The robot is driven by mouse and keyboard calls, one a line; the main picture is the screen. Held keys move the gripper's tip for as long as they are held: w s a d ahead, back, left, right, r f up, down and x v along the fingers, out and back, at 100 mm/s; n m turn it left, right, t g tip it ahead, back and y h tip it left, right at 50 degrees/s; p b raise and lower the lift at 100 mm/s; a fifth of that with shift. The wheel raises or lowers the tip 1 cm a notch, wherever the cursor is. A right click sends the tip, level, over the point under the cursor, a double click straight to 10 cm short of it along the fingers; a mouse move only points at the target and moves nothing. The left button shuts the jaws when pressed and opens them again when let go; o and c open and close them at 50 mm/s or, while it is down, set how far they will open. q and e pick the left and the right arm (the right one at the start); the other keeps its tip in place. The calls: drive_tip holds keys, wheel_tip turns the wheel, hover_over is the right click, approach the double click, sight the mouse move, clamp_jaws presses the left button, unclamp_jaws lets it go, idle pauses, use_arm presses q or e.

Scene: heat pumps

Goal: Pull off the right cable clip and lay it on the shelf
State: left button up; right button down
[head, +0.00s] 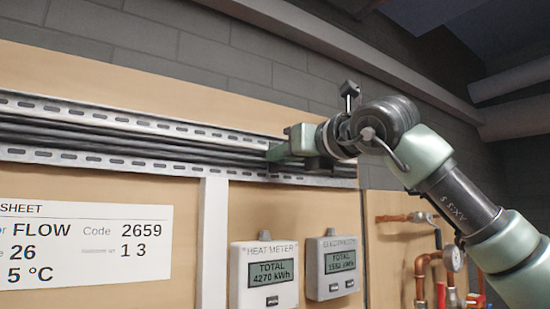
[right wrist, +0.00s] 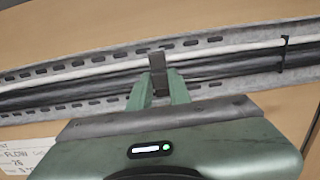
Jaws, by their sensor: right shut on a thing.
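My right gripper (head: 276,153) reaches in from the right to the cable run on the wall, at the right part of the metal tray. In the right wrist view its two green fingers (right wrist: 159,88) are shut on a small dark grey clip (right wrist: 157,63). The clip stands across the black and pale cables (right wrist: 225,68). I cannot tell whether it still grips them. In the head view the gripper hides the clip. My left gripper is not in view. No shelf can be made out.
The slotted metal tray (head: 75,156) runs along the wooden board. A thin black band (right wrist: 283,53) crosses the cables farther right. Below hang a heat meter (head: 264,273) and an electricity meter (head: 331,267). Copper pipes (head: 422,265) stand at lower right.

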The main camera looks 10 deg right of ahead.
drive_tip(key=shift+f, duration=0.1)
drive_tip(key=b+v, duration=0.3)
drive_tip(key=v, duration=0.4)
drive_tip(key=shift+s+b, duration=0.25)
drive_tip(key=shift+b, duration=0.15)
idle(0.6)
drive_tip(key=shift+w, duration=0.1)
